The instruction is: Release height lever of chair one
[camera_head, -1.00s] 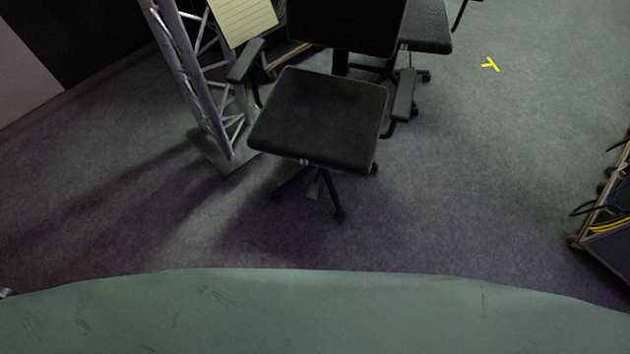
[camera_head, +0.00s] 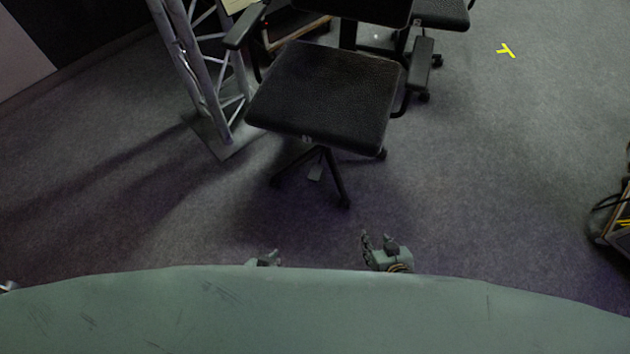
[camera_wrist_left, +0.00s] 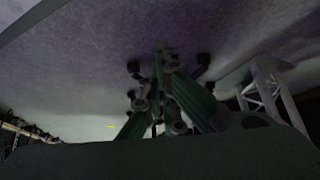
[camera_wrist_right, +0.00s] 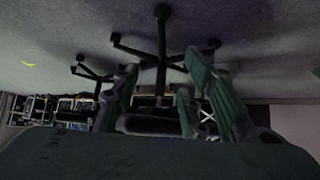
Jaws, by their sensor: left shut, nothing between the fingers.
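A black office chair (camera_head: 322,98) stands upright in the middle of the head view, its seat edge toward me. My right gripper (camera_head: 377,246) is to the right, also apart from the chair. Its fingers (camera_wrist_right: 163,62) are spread and empty, with the chair base (camera_wrist_right: 162,45) beyond them.
A second black chair (camera_head: 441,14) stands behind at the right. A metal truss (camera_head: 203,80) stands close to the chair's left. A cart with cables (camera_head: 615,215) is at the right edge. Carpet between my grippers and the chair is clear; a yellow mark (camera_head: 505,50) lies far right.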

